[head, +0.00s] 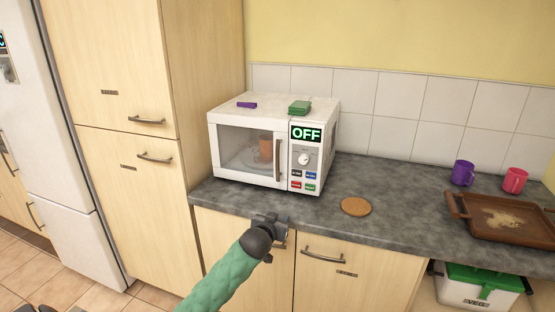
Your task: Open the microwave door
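A white microwave (222,188) stands on the grey counter against the tiled wall. Its door (232,145) looks shut, and a dark upright handle (279,160) is on the door's right side. Through the window an orange-brown mug (266,150) shows inside. The panel right of the door reads OFF, with a dial and coloured buttons. My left gripper (277,232) is in front of the counter's edge, below the microwave and apart from the handle. It is small and dark here, so whether it is open is unclear. My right gripper is out of view.
A purple item (247,105) and a green item (300,107) lie on the microwave. A round brown coaster (356,206), a purple mug (463,173), a pink mug (515,180) and a brown tray (475,232) are to the right. The counter directly before the microwave is clear.

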